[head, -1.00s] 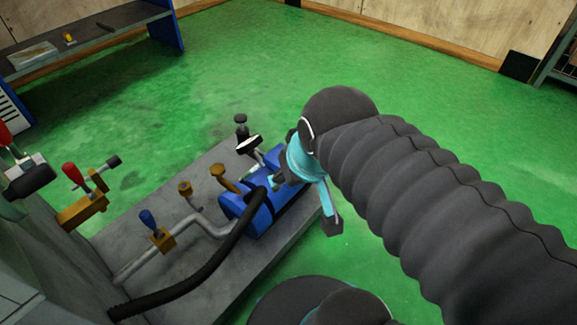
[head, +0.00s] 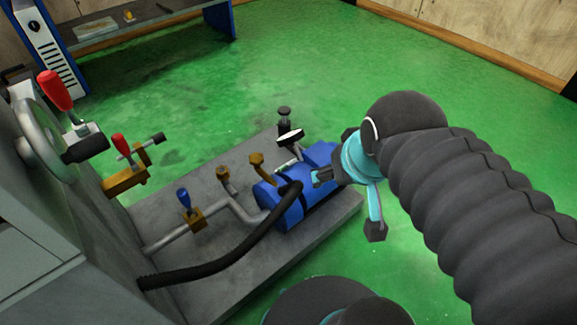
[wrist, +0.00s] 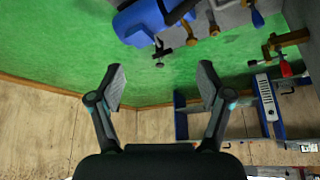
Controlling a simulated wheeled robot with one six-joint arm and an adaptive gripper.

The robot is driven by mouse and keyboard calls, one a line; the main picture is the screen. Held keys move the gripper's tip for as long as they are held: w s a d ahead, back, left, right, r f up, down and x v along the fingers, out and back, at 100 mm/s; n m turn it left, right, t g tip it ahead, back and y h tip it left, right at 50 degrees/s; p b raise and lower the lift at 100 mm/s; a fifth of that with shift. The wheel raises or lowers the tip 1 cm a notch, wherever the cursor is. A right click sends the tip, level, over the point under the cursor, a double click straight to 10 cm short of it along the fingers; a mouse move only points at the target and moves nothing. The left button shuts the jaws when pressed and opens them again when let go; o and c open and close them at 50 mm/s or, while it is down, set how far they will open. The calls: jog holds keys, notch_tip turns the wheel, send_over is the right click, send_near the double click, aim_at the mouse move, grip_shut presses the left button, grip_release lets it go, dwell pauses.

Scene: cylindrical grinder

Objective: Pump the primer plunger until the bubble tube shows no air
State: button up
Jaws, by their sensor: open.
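A dark upright post with a flat round knob (head: 284,112), which looks like the primer plunger, stands behind the blue pump body (head: 275,208) on the grey plinth. A similar dark knobbed part (wrist: 161,50) shows beyond my fingers in the wrist view, beside the blue body (wrist: 150,20). I cannot clearly pick out the bubble tube; a small pale part lies against the blue body below the gauge. My gripper (head: 349,205) is open and empty at the right end of the blue body. Its spread fingers also show in the wrist view (wrist: 162,78), with nothing between them.
A white-faced gauge (head: 290,136), brass fittings (head: 257,163) and a blue-handled valve (head: 186,203) stand on the plinth (head: 228,278). A black hose (head: 220,265) crosses its front. Red-handled controls (head: 55,90) are at left. Green floor behind is clear.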

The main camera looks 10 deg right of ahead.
jog(key=shift+c, duration=0.3)
grip_shut()
dwell(1.1)
